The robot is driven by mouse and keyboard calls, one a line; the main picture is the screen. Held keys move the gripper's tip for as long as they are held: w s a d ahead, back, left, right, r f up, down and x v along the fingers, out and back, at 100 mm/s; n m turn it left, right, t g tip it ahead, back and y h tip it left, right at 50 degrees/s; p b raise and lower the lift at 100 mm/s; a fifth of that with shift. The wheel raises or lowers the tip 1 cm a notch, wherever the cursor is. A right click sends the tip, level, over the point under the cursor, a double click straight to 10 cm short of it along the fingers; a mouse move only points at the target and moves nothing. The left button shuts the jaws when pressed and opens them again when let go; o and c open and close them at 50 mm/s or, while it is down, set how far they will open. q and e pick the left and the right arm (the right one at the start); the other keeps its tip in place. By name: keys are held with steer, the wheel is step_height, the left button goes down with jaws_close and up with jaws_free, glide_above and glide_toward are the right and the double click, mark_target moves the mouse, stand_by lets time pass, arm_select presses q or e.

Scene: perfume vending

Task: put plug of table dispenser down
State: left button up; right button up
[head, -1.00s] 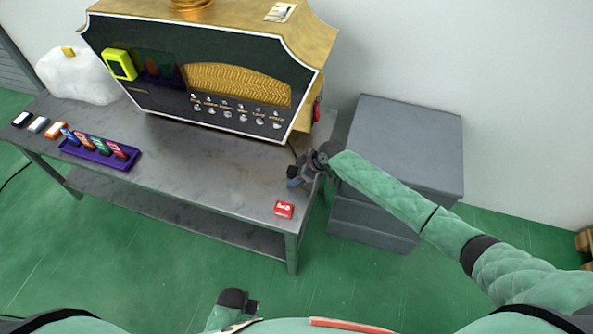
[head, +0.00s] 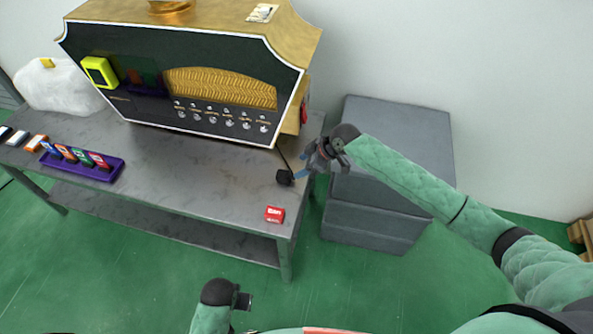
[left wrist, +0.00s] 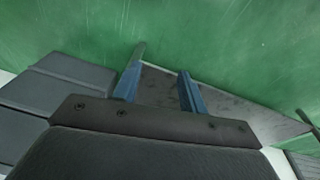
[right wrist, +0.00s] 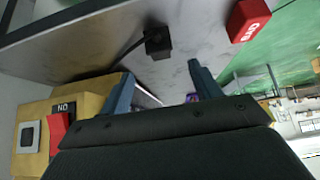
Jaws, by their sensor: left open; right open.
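The black plug (head: 285,177) rests on the grey table near its right end, with a dark cable running up toward the dispenser (head: 190,85). The plug also shows in the right wrist view (right wrist: 157,43), apart from the fingers. My right gripper (head: 303,170) is open and empty, just to the right of the plug. Its blue fingers (right wrist: 160,88) are spread in the right wrist view. My left gripper (head: 243,300) hangs low in front of the table, over the floor. In the left wrist view its fingers (left wrist: 160,82) are apart with nothing between them.
A small red box (head: 274,214) lies on the table's front right corner. A purple tray (head: 82,163) with several coloured items is at left. Grey boxes (head: 385,160) stand right of the table. The table's middle is clear.

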arm_select(q)
steer(key=shift+r, duration=1)
